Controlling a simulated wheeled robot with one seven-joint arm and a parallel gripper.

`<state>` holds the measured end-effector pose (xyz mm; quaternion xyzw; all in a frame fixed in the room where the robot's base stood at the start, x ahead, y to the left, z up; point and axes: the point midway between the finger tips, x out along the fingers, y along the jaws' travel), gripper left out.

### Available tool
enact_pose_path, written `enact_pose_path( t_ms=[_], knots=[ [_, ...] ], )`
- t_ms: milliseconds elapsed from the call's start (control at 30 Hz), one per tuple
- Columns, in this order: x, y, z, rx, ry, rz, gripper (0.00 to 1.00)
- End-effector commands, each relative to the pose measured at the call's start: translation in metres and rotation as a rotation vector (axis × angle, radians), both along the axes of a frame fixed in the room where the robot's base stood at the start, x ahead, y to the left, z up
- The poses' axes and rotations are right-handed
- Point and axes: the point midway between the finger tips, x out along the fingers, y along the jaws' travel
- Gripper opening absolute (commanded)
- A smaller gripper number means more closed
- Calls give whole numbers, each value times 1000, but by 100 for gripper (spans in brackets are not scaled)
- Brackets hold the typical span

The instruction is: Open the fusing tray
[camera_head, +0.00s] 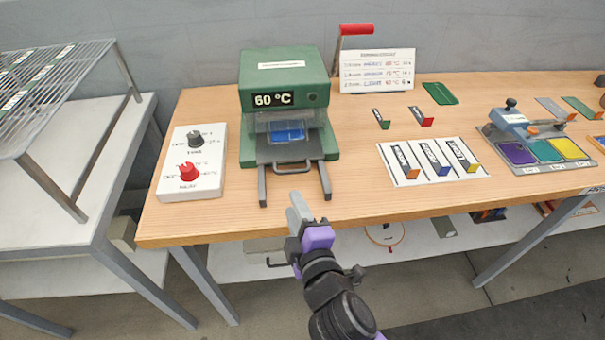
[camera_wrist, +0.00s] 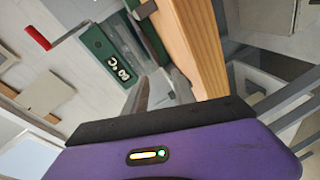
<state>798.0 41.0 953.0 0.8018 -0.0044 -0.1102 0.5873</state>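The green fusing press (camera_head: 283,82) stands on the wooden table and its display reads 60 °C. The fusing tray's grey handle (camera_head: 292,169) is at the press's front, between two dark rails that stick out toward me. A blue piece (camera_head: 288,134) shows inside the press behind a clear guard. My gripper (camera_head: 297,206) is in front of and below the handle, near the table's front edge, apart from it. In the wrist view, my gripper's two fingers (camera_wrist: 160,90) are spread with nothing between them. The press (camera_wrist: 103,48) shows there tilted, but the handle is not clear.
A white control box (camera_head: 192,163) with black and red knobs stands left of the press. A red-handled lever (camera_head: 356,30) rises behind it. A white card (camera_head: 433,161) with labelled pieces and a blue clamp fixture (camera_head: 517,124) lie to the right. The wooden table's front edge (camera_head: 400,217) is close to my gripper.

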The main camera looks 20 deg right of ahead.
Motion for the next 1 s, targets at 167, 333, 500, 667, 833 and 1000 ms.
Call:
enact_pose_path(
  t_ms=[167,333,500,667,833,1000],
  knots=[
    [15,-20,6,-214,78,-90,32],
    [23,-30,4,-281,108,-120,32],
    [44,-37,0,-280,107,-119,32],
    [67,-45,-5,-277,108,-119,32],
    [84,-50,-10,-278,107,-119,32],
    [89,-52,-12,-276,107,-118,32]
  ],
)
